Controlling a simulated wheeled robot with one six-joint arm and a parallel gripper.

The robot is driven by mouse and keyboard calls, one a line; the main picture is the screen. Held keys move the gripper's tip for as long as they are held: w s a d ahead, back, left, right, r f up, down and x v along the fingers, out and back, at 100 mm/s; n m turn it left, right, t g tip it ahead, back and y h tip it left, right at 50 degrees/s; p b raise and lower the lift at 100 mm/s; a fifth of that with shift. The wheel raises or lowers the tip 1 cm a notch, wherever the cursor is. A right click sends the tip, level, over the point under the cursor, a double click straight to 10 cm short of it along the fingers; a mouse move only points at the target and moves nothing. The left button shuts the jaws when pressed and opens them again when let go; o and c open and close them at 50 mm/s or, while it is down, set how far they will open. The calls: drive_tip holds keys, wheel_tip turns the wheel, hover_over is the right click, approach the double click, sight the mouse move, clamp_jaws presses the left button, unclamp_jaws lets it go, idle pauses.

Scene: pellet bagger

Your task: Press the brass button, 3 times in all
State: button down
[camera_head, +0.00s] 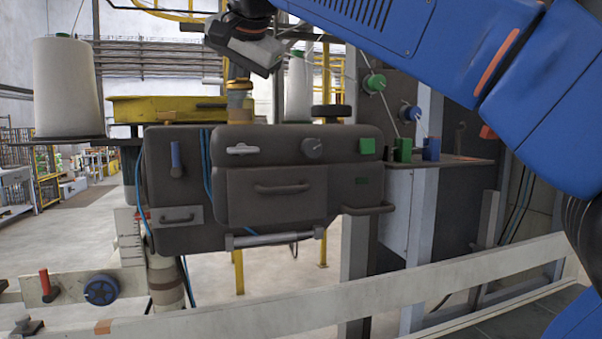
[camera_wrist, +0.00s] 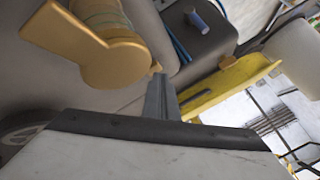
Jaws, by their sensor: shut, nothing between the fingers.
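A brass-coloured fitting (camera_head: 239,101) stands on top of the dark grey machine, left of its middle. In the wrist view it is a round brass body with a flat arm (camera_wrist: 113,62), large and close. I cannot tell which part of it is the button. My gripper (camera_head: 236,74) is directly above the fitting in the head view, fingers pointing down and shut with nothing between them.
The dark machine (camera_head: 270,195) has handles, a black knob (camera_head: 312,148) and a green block (camera_head: 367,146). A white thread cone (camera_head: 68,88) stands at left, another (camera_head: 299,88) behind. A yellow plate (camera_head: 160,109) lies left of the fitting. A pale rail (camera_head: 440,270) crosses in front.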

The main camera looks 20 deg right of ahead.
drive_tip(key=shift+r, duration=0.95)
drive_tip(key=shift+r, duration=0.1)
wheel_tip(320, 180, up, 6)
drive_tip(key=shift+f, duration=0.1)
idle(0.4)
idle(0.7)
